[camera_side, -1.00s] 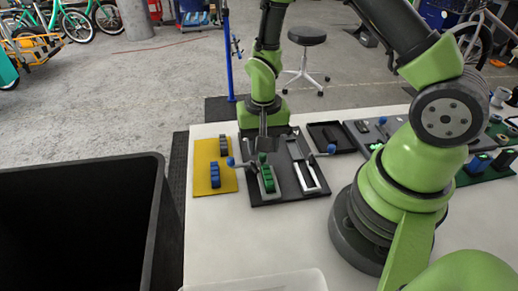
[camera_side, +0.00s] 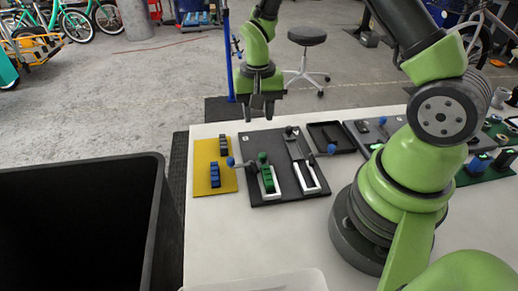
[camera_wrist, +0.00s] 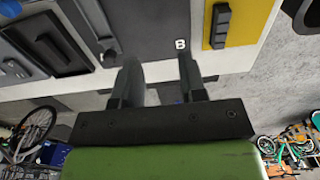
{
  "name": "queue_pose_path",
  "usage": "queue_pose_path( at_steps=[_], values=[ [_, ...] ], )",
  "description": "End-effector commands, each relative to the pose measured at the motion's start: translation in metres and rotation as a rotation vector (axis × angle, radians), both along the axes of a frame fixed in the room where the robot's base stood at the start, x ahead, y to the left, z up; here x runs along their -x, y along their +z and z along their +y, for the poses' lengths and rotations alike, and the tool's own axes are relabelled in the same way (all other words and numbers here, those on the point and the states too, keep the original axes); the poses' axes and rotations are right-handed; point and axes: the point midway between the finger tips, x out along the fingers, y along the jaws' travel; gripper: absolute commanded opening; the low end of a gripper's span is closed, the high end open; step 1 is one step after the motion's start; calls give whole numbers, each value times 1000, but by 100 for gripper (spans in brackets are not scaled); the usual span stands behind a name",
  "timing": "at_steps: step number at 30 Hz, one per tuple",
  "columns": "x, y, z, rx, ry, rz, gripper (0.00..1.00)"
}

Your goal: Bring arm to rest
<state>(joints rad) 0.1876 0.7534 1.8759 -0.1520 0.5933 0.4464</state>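My gripper (camera_side: 260,112) hangs above the back edge of the dark fixture board (camera_side: 284,193) in the side view. Its two fingers are apart with nothing between them. A green block (camera_side: 266,174) sits in the left slot of the board. The right slot (camera_side: 306,176) shows pale metal and no block.
A yellow plate (camera_side: 202,177) with blue blocks (camera_side: 214,174) lies left of the board. A large black bin (camera_side: 157,200) stands beside the table's left edge. A black tray (camera_side: 332,136) and a green board with blue parts (camera_side: 480,163) lie to the right.

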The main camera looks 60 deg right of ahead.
Motion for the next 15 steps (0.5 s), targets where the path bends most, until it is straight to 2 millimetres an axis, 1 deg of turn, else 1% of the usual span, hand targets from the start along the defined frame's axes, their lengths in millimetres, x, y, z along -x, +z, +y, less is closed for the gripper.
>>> queue_pose_path(
  at_steps=[8, 10, 11, 13, 14, 15],
  values=[
    [0, 1, -1, 0, 0, 0, 38],
    [-1, 5, 0, 0, 3, -7, 38],
    [-1, 9, 1, 1, 7, -13, 38],
    [-1, 23, 4, 1, 19, -39, 38],
    [0, 32, 6, 1, 27, -54, 38],
    [1, 46, 9, 1, 40, -79, 38]
  ],
)
